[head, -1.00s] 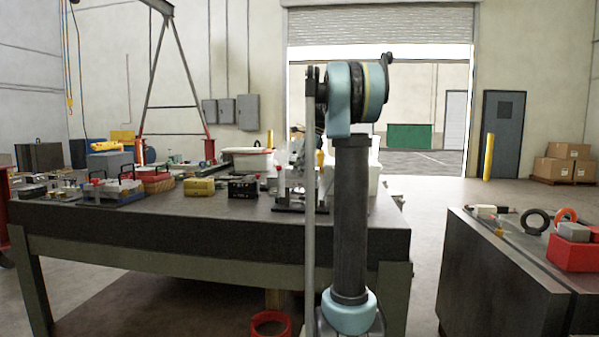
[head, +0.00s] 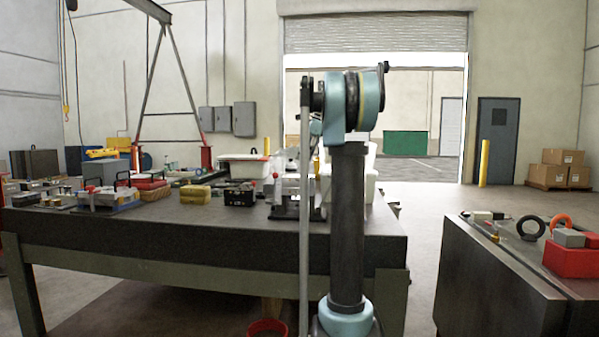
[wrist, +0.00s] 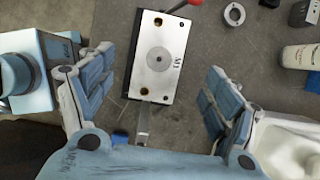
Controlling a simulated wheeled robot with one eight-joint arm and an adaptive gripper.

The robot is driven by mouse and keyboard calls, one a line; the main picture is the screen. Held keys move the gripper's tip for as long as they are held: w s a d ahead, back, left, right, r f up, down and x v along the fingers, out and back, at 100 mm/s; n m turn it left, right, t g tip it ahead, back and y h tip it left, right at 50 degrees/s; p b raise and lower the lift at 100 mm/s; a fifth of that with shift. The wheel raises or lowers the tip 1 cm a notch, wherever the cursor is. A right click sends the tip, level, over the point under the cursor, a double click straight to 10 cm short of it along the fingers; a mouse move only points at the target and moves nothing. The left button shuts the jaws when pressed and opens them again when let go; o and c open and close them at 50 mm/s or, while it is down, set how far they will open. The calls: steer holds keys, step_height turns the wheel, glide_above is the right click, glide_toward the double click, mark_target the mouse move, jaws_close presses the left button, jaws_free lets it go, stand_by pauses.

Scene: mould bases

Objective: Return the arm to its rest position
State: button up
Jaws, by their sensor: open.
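My gripper (wrist: 158,104) is open in the wrist view, with its two blue-padded fingers spread wide and nothing between the pads. Below it on the dark bench top lies a silver mould plate (wrist: 158,65) marked M1, with a round centre hole and brass-coloured bushings. The plate is apart from the fingers. In the head view my arm (head: 348,215) stands upright in front of the bench, and its upper part is bent over at the top. The gripper itself is hidden behind the arm there.
The bench (head: 160,235) carries mould bases (head: 108,198), a yellow block (head: 195,194), a black box (head: 240,194) and a white bin (head: 243,168). A cabinet (head: 500,280) with a red bin (head: 572,258) stands at right. Open floor lies between bench and cabinet.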

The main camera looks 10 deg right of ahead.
steer(key=s+a+f+n+h, duration=0.1)
steer(key=s+f+n, duration=0.35)
steer(key=s, duration=0.35)
steer(key=s+a+f+n, duration=0.25)
steer(key=s+f, duration=0.25)
steer(key=s, duration=0.3)
steer(key=s+f+n+h, duration=0.1)
steer(key=s+f+n, duration=0.3)
steer(key=s, duration=0.4)
steer(key=s+f+n+h, duration=0.1)
steer(key=s+f+n, duration=0.4)
steer(key=s+f, duration=0.4)
steer(key=s+f+n+h, duration=0.1)
steer(key=s+f+n, duration=0.4)
steer(key=s+f, duration=0.5)
step_height(320, 180, down, 7)
steer(key=shift+n+t, duration=0.4)
steer(key=shift+d, duration=0.1)
steer(key=shift+w+f, duration=0.2)
steer(key=shift+w, duration=0.2)
